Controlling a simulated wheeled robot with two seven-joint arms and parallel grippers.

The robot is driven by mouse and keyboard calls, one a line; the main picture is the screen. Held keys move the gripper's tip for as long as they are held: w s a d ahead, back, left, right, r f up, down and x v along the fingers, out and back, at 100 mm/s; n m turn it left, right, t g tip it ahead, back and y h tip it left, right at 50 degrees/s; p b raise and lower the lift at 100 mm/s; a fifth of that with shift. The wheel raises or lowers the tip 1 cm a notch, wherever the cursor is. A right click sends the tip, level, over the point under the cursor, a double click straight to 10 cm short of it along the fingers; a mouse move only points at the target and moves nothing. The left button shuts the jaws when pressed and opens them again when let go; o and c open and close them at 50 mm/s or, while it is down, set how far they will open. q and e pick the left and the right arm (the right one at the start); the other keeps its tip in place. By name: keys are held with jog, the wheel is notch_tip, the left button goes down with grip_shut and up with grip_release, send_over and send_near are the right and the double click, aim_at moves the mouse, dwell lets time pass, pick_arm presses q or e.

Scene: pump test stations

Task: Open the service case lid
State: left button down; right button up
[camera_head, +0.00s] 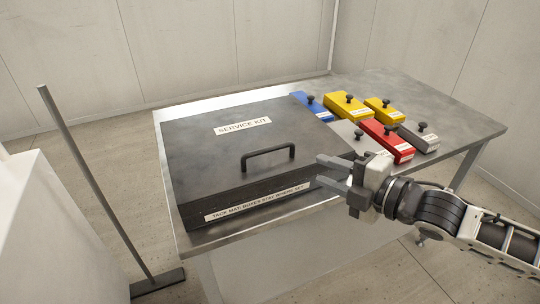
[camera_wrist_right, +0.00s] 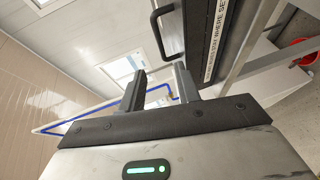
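The service case (camera_head: 200,155) is a large dark grey box on the left half of the metal table. Its lid is shut, with a "SERVICE KIT" label and a black bar handle (camera_head: 268,157) near the front edge. My right gripper (camera_head: 318,170) is open and empty beside the case's front right corner, to the right of the handle. In the right wrist view the two fingers (camera_wrist_right: 160,88) stand apart, with the case's labelled front (camera_wrist_right: 213,40) and the handle (camera_wrist_right: 162,30) beyond them. My left gripper is not in view.
The metal table (camera_head: 465,115) carries several knobbed blocks right of the case, including a blue one (camera_head: 311,107), a yellow one (camera_head: 346,105) and a red one (camera_head: 386,141). A grey post (camera_head: 95,180) on a foot stands left of the table. The table's back right is clear.

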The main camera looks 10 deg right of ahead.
aim_at(272, 150)
jog(key=p+x, duration=0.1)
jog(key=x, duration=1.4)
jog(key=shift+w+a+r, duration=0.1)
jog(key=shift+w+a, duration=0.1)
jog(key=shift+w, duration=0.1)
jog(key=shift+c, duration=0.3)
grip_shut()
